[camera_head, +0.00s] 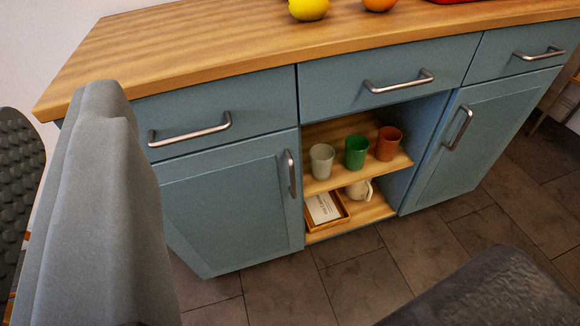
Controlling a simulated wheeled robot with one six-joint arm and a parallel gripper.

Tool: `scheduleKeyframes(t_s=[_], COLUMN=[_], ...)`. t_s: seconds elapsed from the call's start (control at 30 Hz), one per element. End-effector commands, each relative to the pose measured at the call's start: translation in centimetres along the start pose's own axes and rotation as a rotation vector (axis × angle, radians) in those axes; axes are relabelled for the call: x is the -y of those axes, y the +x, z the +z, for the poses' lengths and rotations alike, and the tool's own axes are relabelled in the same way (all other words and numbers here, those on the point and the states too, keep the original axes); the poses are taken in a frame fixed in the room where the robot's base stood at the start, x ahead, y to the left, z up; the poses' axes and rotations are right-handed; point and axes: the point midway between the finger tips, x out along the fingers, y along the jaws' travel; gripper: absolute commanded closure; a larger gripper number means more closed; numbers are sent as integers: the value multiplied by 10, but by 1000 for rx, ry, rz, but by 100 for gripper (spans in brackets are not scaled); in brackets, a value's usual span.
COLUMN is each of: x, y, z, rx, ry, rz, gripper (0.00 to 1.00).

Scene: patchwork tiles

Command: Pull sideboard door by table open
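The blue-grey sideboard (398,88) with a wooden top stands across the view. Its left door (230,205) is shut, with an upright metal handle (291,174) near its right edge. Its right door (485,135) is shut too, with an upright metal handle (459,128) near its left edge. No table shows clearly, so I cannot tell which door is by it. My gripper is not recognizable in the view, and nothing touches either handle.
A grey draped shape (90,210) hides part of the sideboard's left end. A dark rounded object (490,292) fills the lower right. Three drawers are shut. Cups (355,152) stand in the open middle shelf.

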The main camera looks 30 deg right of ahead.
Motion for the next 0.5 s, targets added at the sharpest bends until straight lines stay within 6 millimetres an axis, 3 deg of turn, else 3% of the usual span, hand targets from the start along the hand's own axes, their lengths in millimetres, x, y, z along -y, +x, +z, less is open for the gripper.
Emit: scheduleKeyframes(t_s=[0.2, 0.5], x=[-20, -51], y=[47, 93], z=[56, 135], rx=[1, -11], ry=[11, 12], rz=[51, 129], gripper=[85, 85])
